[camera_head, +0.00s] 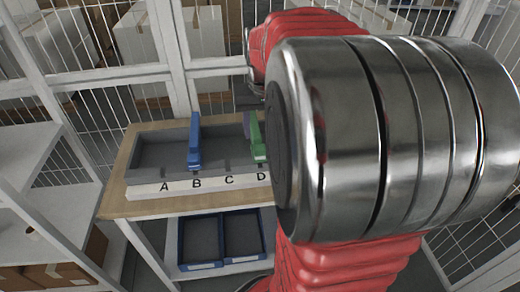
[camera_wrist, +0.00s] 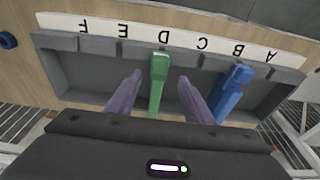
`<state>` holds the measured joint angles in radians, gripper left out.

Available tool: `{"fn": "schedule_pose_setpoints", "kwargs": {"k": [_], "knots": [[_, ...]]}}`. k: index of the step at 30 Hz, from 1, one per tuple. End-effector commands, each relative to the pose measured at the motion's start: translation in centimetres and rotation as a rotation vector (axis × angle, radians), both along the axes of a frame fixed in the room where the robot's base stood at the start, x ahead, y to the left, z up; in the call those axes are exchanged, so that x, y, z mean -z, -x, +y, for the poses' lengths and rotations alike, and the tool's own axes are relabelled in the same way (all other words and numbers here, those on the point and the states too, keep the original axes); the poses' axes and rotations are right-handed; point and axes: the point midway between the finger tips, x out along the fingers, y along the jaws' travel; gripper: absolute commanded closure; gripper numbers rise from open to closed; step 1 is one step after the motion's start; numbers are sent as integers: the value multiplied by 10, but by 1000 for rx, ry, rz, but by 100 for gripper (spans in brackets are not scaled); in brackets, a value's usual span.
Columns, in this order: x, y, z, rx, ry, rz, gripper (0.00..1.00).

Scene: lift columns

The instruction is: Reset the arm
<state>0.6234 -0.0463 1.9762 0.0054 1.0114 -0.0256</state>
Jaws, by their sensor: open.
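A grey tray (camera_head: 150,150) with a white strip of letters lies on a wooden-topped table. A blue column piece (camera_head: 194,142) stands in it by letter B. A green column piece (camera_head: 258,138) stands by letter D. In the wrist view the letters run F to A, upside down, with the green piece (camera_wrist: 158,85) at D and the blue piece (camera_wrist: 232,92) near B. My gripper (camera_wrist: 160,78) is open, its purple fingers on either side of the green piece with a visible gap to each. In the head view my arm hides most of the gripper.
Two blue bins (camera_head: 201,240) sit on the shelf under the table (camera_head: 118,203). White shelving (camera_head: 40,190) stands at the left, and wire mesh fencing with boxes behind it at the back. A blue ring (camera_wrist: 8,40) shows at the wrist view's left edge.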

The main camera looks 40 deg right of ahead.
Motion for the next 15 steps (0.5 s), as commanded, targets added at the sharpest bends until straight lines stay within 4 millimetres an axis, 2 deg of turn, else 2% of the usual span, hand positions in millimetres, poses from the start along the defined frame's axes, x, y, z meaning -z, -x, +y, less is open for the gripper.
{"fn": "schedule_pose_setpoints", "kwargs": {"k": [5,15], "knots": [[-10,2,1,0,1,-1,53],[-10,2,1,0,0,0,53]]}}
